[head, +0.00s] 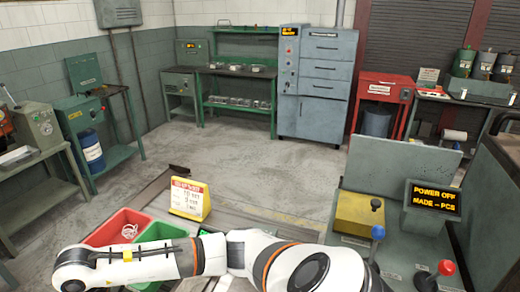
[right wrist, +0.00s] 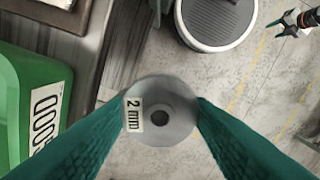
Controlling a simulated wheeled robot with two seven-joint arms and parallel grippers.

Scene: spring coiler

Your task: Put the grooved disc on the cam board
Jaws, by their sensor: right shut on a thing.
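A grey round disc (right wrist: 162,128) with a central hole and a white "2 mm" label shows in the right wrist view. My right gripper (right wrist: 160,115) is shut on it, with a teal finger at each side of its rim. A groove on the disc cannot be made out. The head view does not show the disc or my right gripper. My left gripper (right wrist: 278,27), small at the upper right of the right wrist view, has its teal fingers apart and looks empty. I cannot pick out the cam board in either view.
A yellow-framed sheet stand (head: 190,199) stands behind a red bin (head: 104,230) holding pale coils and a green bin (head: 158,231). At right are a yellow block (head: 352,212), a "POWER OFF" display (head: 434,198), a blue-knobbed lever (head: 378,232) and a red-knobbed lever (head: 446,267).

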